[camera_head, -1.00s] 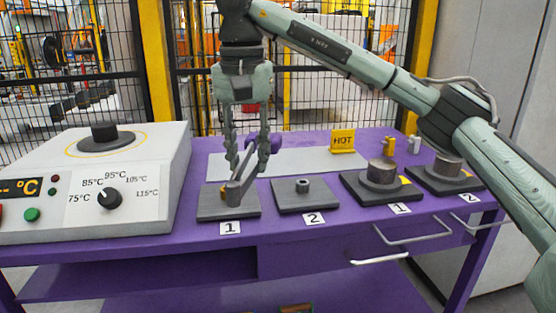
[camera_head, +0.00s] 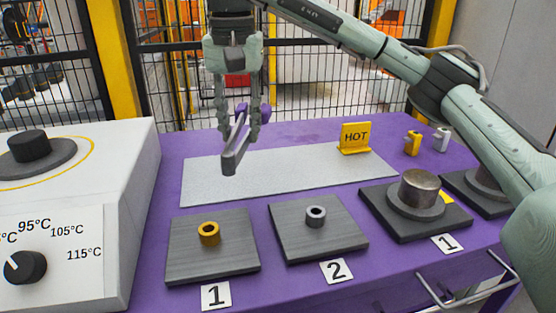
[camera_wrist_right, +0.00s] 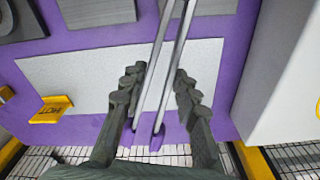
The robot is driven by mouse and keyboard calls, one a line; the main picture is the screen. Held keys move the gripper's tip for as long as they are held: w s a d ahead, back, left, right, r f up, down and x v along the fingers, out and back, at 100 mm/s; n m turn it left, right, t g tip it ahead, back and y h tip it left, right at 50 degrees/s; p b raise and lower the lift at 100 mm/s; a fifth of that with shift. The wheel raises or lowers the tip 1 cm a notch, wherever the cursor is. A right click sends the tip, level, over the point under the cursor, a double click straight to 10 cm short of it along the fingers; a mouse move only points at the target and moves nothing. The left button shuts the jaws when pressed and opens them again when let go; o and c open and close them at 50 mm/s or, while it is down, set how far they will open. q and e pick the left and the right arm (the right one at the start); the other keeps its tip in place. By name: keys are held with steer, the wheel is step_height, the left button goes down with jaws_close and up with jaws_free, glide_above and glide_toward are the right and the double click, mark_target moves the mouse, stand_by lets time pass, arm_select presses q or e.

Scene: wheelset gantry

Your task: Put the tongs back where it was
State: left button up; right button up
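The grey tongs (camera_head: 232,153) with purple handle ends hang tilted in my right gripper (camera_head: 241,130). They are in the air over the light grey mat (camera_head: 300,178) on the purple table, jaws towards the front. The right wrist view shows the two long arms of the tongs (camera_wrist_right: 164,75) between the fingers of my right gripper (camera_wrist_right: 157,88), above the mat (camera_wrist_right: 85,75). A brass ring (camera_head: 209,233) stands on dark plate 1 (camera_head: 185,262), clear of the tongs. My left gripper is not in view.
A steel ring (camera_head: 316,215) stands on dark plate 2 (camera_head: 335,243). A yellow HOT sign (camera_head: 355,137) stands by the mat's back right. A white heater (camera_head: 100,200) is at the left; a steel cylinder (camera_head: 420,190) on a base is at the right. A mesh fence is behind.

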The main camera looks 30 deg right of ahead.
steer(key=d+f, duration=0.2)
steer(key=d, duration=0.1)
steer(key=w+d+f, duration=0.1)
steer(key=d+f, duration=0.1)
steer(key=d, duration=0.1)
steer(key=w+d+f, duration=0.1)
steer(key=d+f, duration=0.1)
steer(key=d, duration=0.1)
steer(key=shift+d+f+p, duration=0.15)
steer(key=shift+f+p, duration=0.15)
steer(key=shift+p, duration=0.1)
step_height(320, 180, down, 2)
steer(key=shift+f, duration=1)
steer(key=shift+o, duration=0.8)
steer(key=o, duration=0.4)
arm_select(q)
steer(key=shift+s+f, duration=0.35)
steer(key=shift+f, duration=0.3)
